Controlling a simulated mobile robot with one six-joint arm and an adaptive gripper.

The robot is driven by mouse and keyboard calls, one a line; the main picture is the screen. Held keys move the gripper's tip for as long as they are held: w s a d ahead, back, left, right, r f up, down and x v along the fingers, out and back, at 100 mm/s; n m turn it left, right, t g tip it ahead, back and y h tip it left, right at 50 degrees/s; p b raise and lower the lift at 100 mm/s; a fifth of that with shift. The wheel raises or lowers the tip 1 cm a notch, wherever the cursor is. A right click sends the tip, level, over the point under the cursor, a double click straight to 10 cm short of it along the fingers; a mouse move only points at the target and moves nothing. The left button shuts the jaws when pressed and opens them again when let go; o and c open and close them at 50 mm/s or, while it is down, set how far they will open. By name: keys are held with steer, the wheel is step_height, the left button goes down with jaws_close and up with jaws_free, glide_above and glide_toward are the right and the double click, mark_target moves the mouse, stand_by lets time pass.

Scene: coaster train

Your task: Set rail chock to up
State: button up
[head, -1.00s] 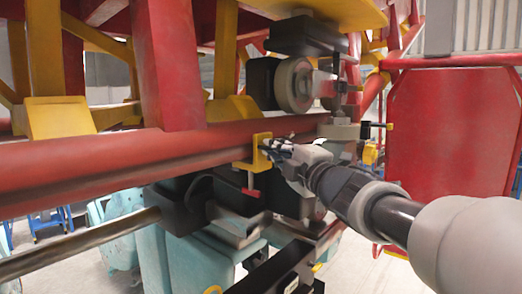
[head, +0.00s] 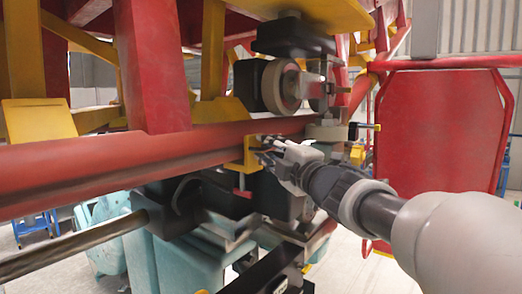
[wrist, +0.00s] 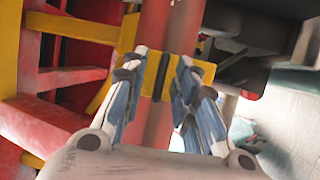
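The yellow bracket (head: 250,158), which looks like the rail chock, sits on the red rail (head: 90,165) and hangs down its near side. A small red T-shaped handle (head: 242,193) hangs below it. My gripper (head: 264,153) is right beside the bracket, coming from the right. In the wrist view my gripper (wrist: 162,72) has its fingers apart, with the yellow bracket plate (wrist: 206,72) across and beyond the gap. The red rail (wrist: 157,20) runs behind. I cannot tell whether the fingers touch the bracket. Part of the bracket is hidden by the fingers.
A dark wheel assembly (head: 284,85) rides above the rail, close over my gripper. Dark blocks and a metal pipe (head: 75,246) lie below the rail. A large red panel (head: 440,130) stands at right. Open floor shows at lower left.

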steer(key=v, duration=1.2)
steer(key=s+d+f+m+g+h+b, duration=0.1)
steer(key=s+d+f+m+h+b, duration=0.35)
steer(key=f, duration=0.55)
steer(key=s+d+f+m+g+h+b, duration=0.1)
steer(key=d+f+m+g+h+b, duration=0.15)
steer(key=f+m+b, duration=0.6)
steer(key=s+d+f+m+g+h+b, duration=0.1)
steer(key=s+d+f+m+h+b, duration=0.25)
steer(key=f, duration=0.85)
steer(key=s+a+f+m+g+b, duration=0.2)
steer(key=s+f, duration=0.4)
steer(key=f, duration=0.3)
steer(key=s+a+f+m+g+y+b, duration=0.1)
steer(key=s+a+f+m+g+b, duration=0.1)
steer(key=s+f+b, duration=0.3)
steer(key=s+a+f+m+g+b, duration=0.2)
steer(key=s+f, duration=0.7)
steer(key=f, duration=0.5)
steer(key=shift+a+g+b, duration=0.45)
steer(key=shift+g+b, duration=0.75)
steer(key=shift+g, duration=0.05)
